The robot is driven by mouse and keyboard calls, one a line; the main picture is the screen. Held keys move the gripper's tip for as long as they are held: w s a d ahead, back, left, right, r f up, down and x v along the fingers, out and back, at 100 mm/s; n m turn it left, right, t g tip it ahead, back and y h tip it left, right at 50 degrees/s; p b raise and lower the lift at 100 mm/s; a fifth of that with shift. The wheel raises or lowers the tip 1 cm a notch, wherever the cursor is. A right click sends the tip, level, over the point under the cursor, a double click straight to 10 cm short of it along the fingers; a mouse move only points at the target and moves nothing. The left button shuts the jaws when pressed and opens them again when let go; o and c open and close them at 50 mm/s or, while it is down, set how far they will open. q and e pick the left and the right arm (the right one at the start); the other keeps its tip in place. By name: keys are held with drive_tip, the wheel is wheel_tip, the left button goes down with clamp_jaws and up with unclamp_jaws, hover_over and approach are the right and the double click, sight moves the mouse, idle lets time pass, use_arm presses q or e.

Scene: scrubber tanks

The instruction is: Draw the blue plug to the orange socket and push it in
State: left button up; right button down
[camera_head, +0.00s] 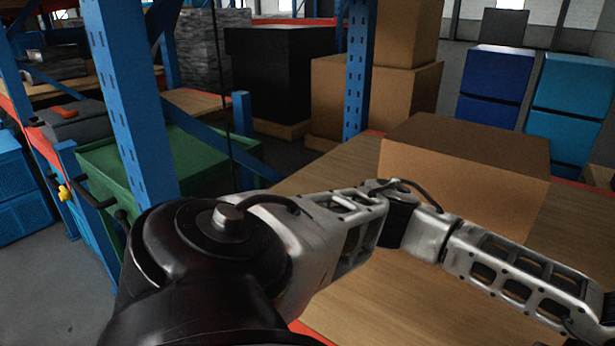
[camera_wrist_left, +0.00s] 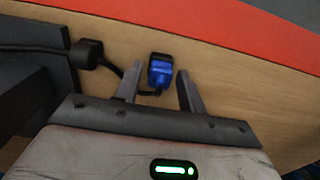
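The blue plug (camera_wrist_left: 161,73) shows in the left wrist view, lying on the wooden surface with a black body around its far end. A black cable runs from it toward the left. My left gripper (camera_wrist_left: 158,82) is open around the plug: one finger stands on each side, with a small gap to each. I cannot tell how high the fingers are above the surface. In the head view my left arm crosses the picture and its gripper is out of frame. The orange socket is not seen in either view. My right gripper is not in view.
A black cable fitting (camera_wrist_left: 87,54) and a dark box (camera_wrist_left: 30,62) lie left of the gripper. A red-orange shelf edge (camera_wrist_left: 250,32) runs beyond the plug. In the head view a cardboard box (camera_head: 465,150) stands on the wooden shelf (camera_head: 375,300) behind my arm; a blue rack post (camera_head: 130,100) rises at left.

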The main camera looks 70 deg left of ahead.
use_arm(q)
clamp_jaws()
drive_tip(key=shift+r, duration=0.2)
drive_tip(key=shift+r+p, duration=0.4)
drive_tip(key=shift+r, duration=0.2)
idle(0.4)
drive_tip(key=shift+r, duration=0.3)
drive_tip(key=shift+r+p, duration=0.85)
drive_tip(key=shift+r, duration=1.1)
